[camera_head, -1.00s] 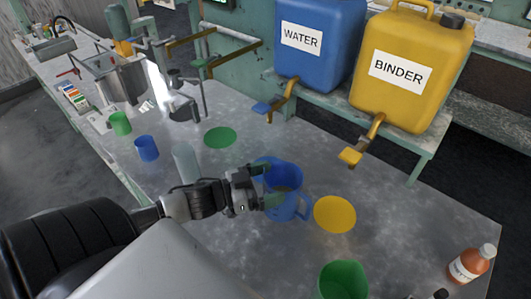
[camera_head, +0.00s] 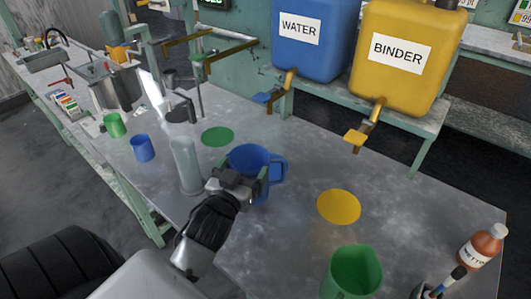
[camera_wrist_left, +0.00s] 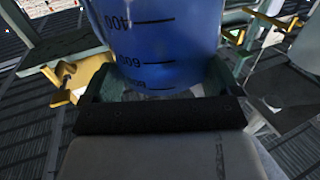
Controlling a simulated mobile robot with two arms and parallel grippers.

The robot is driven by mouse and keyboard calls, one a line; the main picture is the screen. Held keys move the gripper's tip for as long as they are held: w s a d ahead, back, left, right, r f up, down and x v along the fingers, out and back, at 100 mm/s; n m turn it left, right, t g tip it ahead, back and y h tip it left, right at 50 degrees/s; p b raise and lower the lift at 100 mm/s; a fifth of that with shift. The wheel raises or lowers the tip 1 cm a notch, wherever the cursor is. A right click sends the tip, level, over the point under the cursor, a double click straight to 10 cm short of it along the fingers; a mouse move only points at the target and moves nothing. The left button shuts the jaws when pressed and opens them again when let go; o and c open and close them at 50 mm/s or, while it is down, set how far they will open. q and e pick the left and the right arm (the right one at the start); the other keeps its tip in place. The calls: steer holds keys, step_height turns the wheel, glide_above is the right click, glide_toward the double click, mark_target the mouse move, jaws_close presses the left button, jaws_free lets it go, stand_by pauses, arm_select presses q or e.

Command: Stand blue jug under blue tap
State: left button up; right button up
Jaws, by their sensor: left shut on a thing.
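The blue jug (camera_head: 246,160) is upright at the middle of the bench in the head view, its handle pointing right. My left gripper (camera_head: 245,183) is shut on the jug's near side. In the left wrist view the jug (camera_wrist_left: 160,45), with its dark volume marks, fills the space between the green fingers (camera_wrist_left: 155,90). The blue tap (camera_head: 268,98) sticks out below the blue WATER container (camera_head: 318,50), behind and slightly right of the jug. I cannot tell whether the jug's base touches the bench. My right gripper is not in view.
The yellow BINDER container (camera_head: 405,65) has a yellow tap (camera_head: 355,137). Yellow (camera_head: 338,206) and green (camera_head: 217,136) discs lie on the bench. A clear cylinder (camera_head: 186,165) stands left of the jug, a green jug (camera_head: 352,275) at the front, and a brown bottle (camera_head: 482,246) at right.

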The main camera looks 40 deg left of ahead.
mark_target(257, 159)
arm_select(q)
steer(key=f+p+x, duration=0.1)
steer(key=f+x, duration=0.2)
steer(key=x, duration=1.2)
steer(key=shift+f, duration=0.25)
steer(key=shift+s+f, duration=0.1)
steer(key=shift+f, duration=0.05)
steer(key=o, duration=0.9)
steer(key=v, duration=1.2)
